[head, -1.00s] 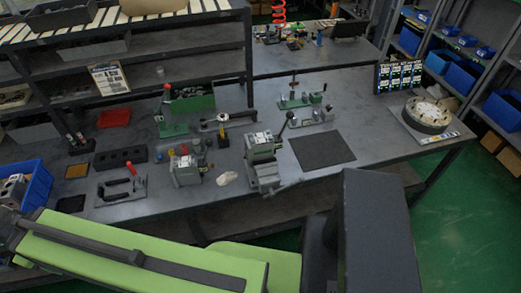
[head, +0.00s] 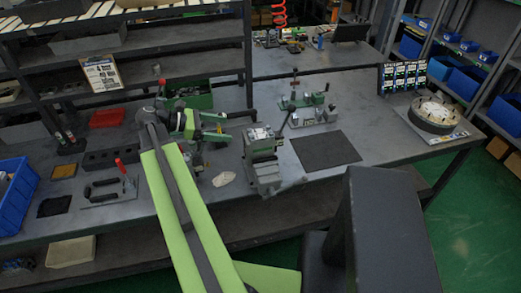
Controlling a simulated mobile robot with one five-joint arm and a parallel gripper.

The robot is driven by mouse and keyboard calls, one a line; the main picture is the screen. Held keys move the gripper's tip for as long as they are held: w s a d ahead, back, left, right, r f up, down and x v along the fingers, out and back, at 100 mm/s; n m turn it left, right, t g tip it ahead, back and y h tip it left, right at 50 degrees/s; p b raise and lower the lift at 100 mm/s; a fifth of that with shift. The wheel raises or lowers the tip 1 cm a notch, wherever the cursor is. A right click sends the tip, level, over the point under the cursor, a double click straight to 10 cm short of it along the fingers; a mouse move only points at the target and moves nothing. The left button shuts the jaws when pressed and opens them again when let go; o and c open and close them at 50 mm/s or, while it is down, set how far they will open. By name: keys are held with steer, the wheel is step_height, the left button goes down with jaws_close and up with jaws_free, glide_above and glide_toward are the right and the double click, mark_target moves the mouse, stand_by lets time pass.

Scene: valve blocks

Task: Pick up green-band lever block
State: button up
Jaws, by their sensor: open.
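A grey block with a white top and a dark upright lever (head: 263,146) stands in a clamp-like base near the middle of the bench. A green fixture (head: 188,97) stands behind my wrist.
A green-based fixture with levers (head: 303,101) stands behind right, near a dark mat (head: 325,150). A pale rag (head: 223,179) lies at the front. A red tray (head: 107,118) and red-handled plate (head: 110,188) are left. A round dial (head: 437,113) is far right.

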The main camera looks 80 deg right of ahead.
mark_target(260, 134)
steer(key=b+x, duration=0.5)
steer(key=x, duration=1)
steer(key=shift+s+d+f, duration=0.1)
steer(key=shift+s+f, duration=0.05)
steer(key=shift+f, duration=0.1)
jaws_close()
